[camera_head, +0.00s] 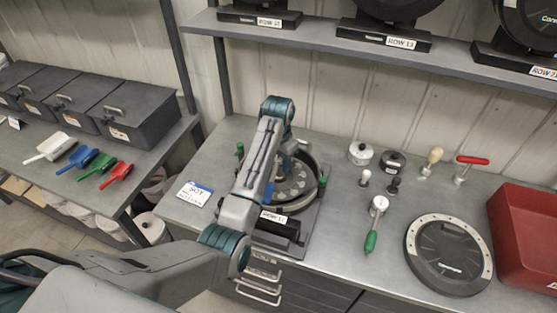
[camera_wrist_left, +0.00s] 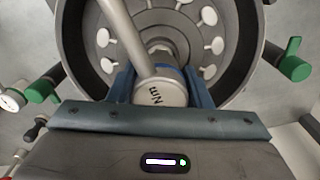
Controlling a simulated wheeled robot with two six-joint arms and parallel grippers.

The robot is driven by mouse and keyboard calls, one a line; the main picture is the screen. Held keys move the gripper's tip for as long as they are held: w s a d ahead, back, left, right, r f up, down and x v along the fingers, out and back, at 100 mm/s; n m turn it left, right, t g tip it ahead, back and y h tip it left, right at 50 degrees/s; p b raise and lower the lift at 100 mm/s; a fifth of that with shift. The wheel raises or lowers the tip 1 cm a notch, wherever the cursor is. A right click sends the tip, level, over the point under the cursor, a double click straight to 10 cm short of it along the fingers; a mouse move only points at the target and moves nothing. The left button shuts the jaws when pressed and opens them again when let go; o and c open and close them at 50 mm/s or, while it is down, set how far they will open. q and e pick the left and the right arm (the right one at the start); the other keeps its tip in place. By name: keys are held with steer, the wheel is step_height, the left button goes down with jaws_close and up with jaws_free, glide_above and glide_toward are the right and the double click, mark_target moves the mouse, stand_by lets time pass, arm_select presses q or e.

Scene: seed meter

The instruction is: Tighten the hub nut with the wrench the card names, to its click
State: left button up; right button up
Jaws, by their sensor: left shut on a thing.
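The seed meter (camera_head: 308,203) stands on the bench, its round housing open towards me with a ring of pale round pieces inside. In the left wrist view its dark wall (camera_wrist_left: 230,62) surrounds the hub (camera_wrist_left: 160,49). My left gripper (camera_wrist_left: 160,76) is shut on a grey cylindrical tool (camera_wrist_left: 162,93) with dark lettering, apparently the wrench, and a pale bar (camera_wrist_left: 124,36) slants up from it. The tool is in front of the hub; contact with the nut is hidden. The card (camera_head: 195,193) reads SOY. My right gripper is not in view.
A red-handled tool (camera_head: 472,160), a cream-handled tool (camera_head: 432,158) and a green-handled dial gauge (camera_head: 375,218) are on the bench. A round black plate with a pale rim (camera_head: 448,252) lies at right, beside a red bin (camera_head: 525,235). Green clamps (camera_wrist_left: 295,65) flank the meter.

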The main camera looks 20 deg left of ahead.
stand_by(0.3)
arm_select(q)
steer(key=shift+f, duration=0.45)
stand_by(0.6)
steer(key=shift+f, duration=0.65)
stand_by(0.9)
steer(key=o, duration=1.9)
steer(key=shift+o, duration=0.2)
steer(key=shift+r, duration=2.95)
steer(key=shift+c, duration=0.4)
